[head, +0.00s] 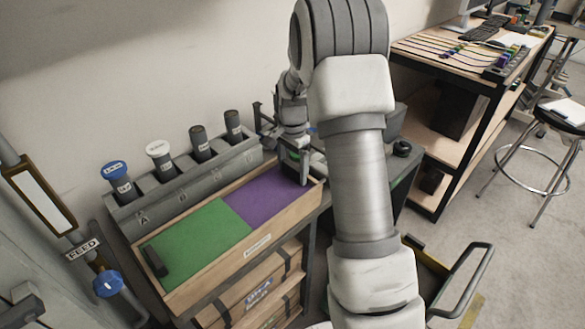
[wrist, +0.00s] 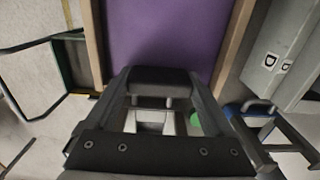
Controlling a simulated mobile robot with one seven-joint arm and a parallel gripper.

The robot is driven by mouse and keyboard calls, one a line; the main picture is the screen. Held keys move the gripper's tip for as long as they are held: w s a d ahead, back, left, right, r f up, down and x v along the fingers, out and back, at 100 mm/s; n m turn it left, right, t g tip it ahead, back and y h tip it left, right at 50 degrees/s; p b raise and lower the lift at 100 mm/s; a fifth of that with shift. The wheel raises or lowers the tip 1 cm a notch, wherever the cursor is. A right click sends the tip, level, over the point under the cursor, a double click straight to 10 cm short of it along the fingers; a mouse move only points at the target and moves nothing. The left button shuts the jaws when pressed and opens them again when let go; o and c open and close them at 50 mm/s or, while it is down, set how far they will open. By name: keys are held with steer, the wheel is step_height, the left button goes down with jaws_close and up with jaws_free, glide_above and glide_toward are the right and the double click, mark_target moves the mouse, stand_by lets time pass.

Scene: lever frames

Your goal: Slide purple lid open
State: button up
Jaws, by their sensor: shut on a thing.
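The purple lid (head: 262,195) covers the right part of a wooden box (head: 250,243), beside the green lid (head: 190,240), which covers the left part and has a dark handle (head: 154,261) at its left end. My gripper (head: 297,172) is down at the right end of the purple lid. In the wrist view the purple lid (wrist: 163,35) runs between two wooden rails, and my gripper (wrist: 160,88) is shut on a dark handle (wrist: 160,80) at the lid's near end. My arm and fingers hide part of that handle in the head view.
A grey rack (head: 185,187) with several capped cylinders stands along the back of the box against the wall. Wooden drawers (head: 255,292) are below. A workbench (head: 470,50) and a stool (head: 565,115) stand at right.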

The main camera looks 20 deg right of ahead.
mark_target(254, 204)
jaws_close()
steer(key=s+a, duration=0.1)
steer(key=a, duration=0.3)
steer(key=s+a, duration=0.2)
steer(key=a, duration=0.2)
steer(key=s+a, duration=0.2)
steer(key=a, duration=0.2)
steer(key=shift+a+r, duration=0.1)
steer(key=shift+a, duration=0.15)
steer(key=o, duration=1)
jaws_free()
step_height(254, 204, up, 17)
steer(key=p, duration=0.2)
steer(key=shift+r+p, duration=0.2)
steer(key=shift+p, duration=0.15)
